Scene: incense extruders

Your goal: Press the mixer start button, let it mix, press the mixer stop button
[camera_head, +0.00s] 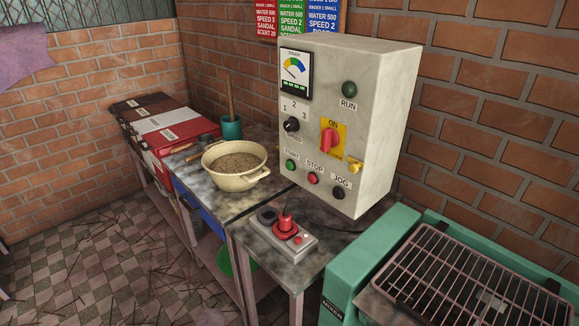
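A grey control box (345,130) stands at the centre against the brick wall. Low on its front are a green start button (291,165), a red stop button (312,178) and a dark jog button (338,193). Above them are a speed knob (291,125) and a red switch on a yellow plate (330,140). A dark green run lamp (349,89) and a dial gauge (296,69) are near the top. The green mixer (370,262) with a wire grille (470,275) fills the lower right. Neither of my grippers is in view.
A power strip (283,237) with a red plug lies below the control box. A cream basket (234,165) of brown powder, a teal cup (231,127) and several red and dark boxes (165,125) stand on the tables. The tiled floor at left is strewn with sticks.

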